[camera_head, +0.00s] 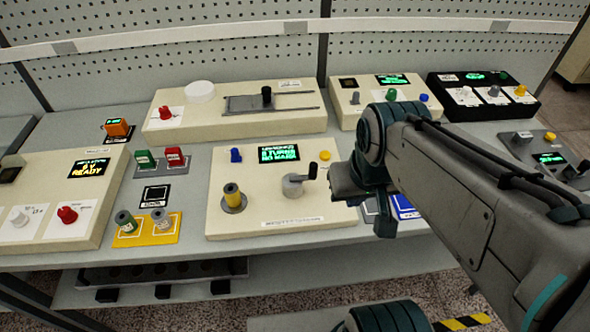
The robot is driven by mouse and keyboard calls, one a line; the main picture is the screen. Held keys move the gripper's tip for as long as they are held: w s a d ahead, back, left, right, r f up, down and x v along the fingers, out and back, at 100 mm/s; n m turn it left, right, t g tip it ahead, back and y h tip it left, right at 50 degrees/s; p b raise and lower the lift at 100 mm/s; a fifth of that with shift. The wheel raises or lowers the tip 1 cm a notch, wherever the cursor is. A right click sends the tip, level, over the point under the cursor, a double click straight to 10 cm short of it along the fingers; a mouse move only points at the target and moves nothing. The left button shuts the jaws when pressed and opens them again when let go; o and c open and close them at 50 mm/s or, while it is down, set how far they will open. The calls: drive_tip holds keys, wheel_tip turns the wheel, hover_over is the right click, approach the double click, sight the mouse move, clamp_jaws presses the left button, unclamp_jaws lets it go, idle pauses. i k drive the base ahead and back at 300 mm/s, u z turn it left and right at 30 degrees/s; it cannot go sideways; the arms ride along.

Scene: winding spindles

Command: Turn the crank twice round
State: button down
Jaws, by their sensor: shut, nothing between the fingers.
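The crank (293,186) is a light grey hub with a short arm and a dark upright handle (312,172) at its right end. It sits on the right part of a cream winder box (265,215) at the front middle of the bench. A yellow spool (232,192) stands on a spindle to its left. A small screen (279,154) behind has green text that seems to read "8 TURNS" and "NO MARK". My gripper (385,222) points down to the right of the crank, apart from it. It is shut and empty, partly hidden by my own arm.
A blue knob (236,155) and a yellow button (325,155) stand on the winder box. A yellow tray (147,236) with two spools lies at left. A blue-edged card (405,208) lies beside my gripper. Other cream boxes and a black box (480,93) stand behind.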

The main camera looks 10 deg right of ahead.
sight(293, 183)
drive_tip(key=k, duration=1.2)
drive_tip(key=u, duration=0.8)
drive_tip(key=i, duration=1.5)
drive_tip(key=z, duration=0.85)
